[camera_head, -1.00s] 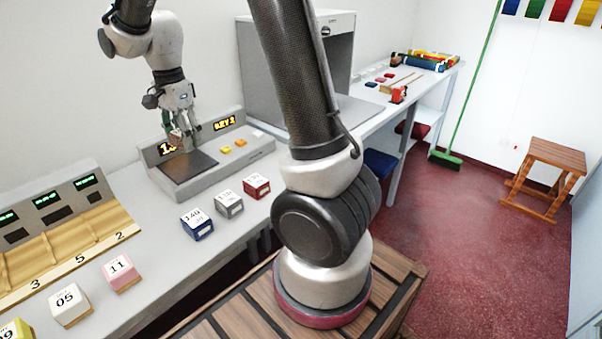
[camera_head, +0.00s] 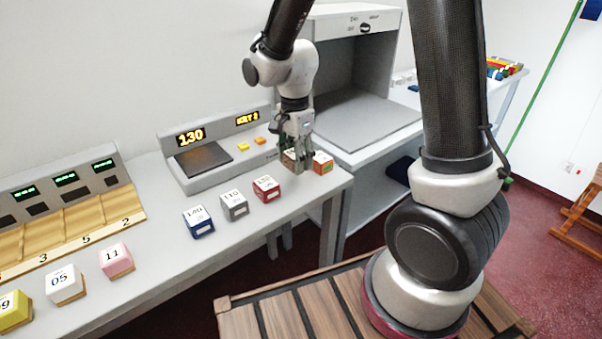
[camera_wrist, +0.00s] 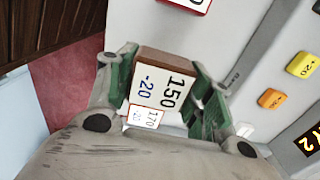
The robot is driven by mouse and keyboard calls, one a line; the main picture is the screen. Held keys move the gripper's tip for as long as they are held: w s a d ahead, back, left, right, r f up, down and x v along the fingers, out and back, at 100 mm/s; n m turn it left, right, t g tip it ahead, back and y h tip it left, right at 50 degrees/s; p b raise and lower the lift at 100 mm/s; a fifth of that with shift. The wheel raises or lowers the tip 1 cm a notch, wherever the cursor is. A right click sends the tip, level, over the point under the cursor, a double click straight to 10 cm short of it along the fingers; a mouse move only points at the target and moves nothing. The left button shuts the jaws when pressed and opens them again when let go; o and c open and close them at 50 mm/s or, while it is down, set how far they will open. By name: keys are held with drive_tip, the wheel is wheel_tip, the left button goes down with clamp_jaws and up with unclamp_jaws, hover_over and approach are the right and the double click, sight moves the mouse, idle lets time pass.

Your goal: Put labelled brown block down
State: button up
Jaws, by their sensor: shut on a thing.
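The labelled brown block (camera_wrist: 163,82) sits between the green-padded fingers of my gripper (camera_wrist: 165,90) in the wrist view. In the head view my gripper (camera_head: 298,160) points down at the counter's right end, right of the red block. The brown block (camera_head: 290,156) shows there partly, mostly covered by the fingers. I cannot tell whether its underside touches the counter.
Blue (camera_head: 198,220), grey (camera_head: 234,206) and red (camera_head: 267,189) blocks stand in a row on the counter (camera_head: 165,255). An orange block (camera_head: 322,163) stands close right of my gripper. The weighing unit (camera_head: 205,158), showing 130, is behind. The counter's end edge is near.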

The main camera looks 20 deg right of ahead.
sight(295, 181)
drive_tip(key=shift+f, duration=2.3)
drive_tip(key=shift+f, duration=0.2)
drive_tip(key=o, duration=1.1)
drive_tip(key=shift+a, duration=0.1)
drive_tip(key=shift+c, duration=0.2)
